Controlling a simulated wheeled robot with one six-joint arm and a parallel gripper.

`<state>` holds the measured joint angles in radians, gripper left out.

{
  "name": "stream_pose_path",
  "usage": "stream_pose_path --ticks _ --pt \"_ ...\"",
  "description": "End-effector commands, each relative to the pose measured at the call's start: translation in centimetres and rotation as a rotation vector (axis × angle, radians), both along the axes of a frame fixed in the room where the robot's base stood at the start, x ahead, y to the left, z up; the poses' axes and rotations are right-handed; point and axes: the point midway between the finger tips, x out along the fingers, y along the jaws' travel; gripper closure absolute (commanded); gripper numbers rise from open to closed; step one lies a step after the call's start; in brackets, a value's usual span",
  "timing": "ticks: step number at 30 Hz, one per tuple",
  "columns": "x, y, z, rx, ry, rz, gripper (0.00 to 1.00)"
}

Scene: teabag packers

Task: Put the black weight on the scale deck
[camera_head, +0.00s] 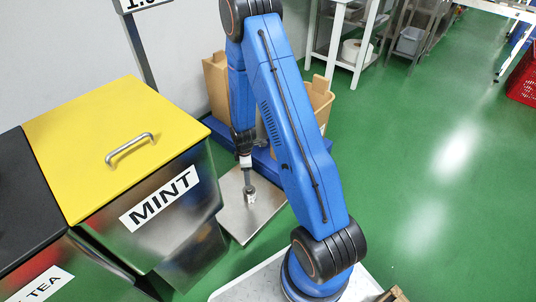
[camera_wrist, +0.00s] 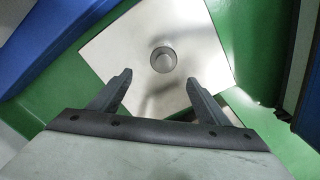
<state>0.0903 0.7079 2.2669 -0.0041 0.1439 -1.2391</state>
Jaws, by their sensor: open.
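The scale deck is a square bare-metal plate (camera_head: 238,222) low beside the mint bin, and it fills the upper middle of the wrist view (camera_wrist: 120,50). A small round weight (camera_wrist: 163,59) stands on it, seen from above; it looks grey rather than black. My gripper (camera_wrist: 157,86) is open, its two dark fingers apart with nothing between them, and the weight shows just beyond the fingertips. In the head view my gripper (camera_head: 249,184) points down over the deck, and the weight is hard to tell from the fingers there.
A steel bin with a yellow lid (camera_head: 115,140) and a MINT label stands left of the deck. A black-lidded tea bin (camera_head: 25,200) is beside it. Cardboard boxes (camera_head: 216,85) stand behind my arm. A display (camera_head: 145,3) tops a post. Green floor (camera_head: 430,150) is open at right.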

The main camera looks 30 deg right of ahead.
Motion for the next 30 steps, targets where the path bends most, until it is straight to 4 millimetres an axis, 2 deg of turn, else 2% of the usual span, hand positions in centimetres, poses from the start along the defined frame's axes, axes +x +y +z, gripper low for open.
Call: stream_pose_path --ticks 1,3,14,23,30 --pt "0.3 0.1 2.0 -0.001 -0.016 -0.021 0.30" --pt "0.4 0.3 4.4 -0.001 -0.029 -0.059 0.30" --pt "-0.8 1.1 16.3 0.011 -0.094 -0.250 0.30" --pt "-3.7 2.0 25.2 0.031 -0.147 -0.407 0.30" --pt "-7.1 2.7 31.6 0.054 -0.189 -0.531 0.30"
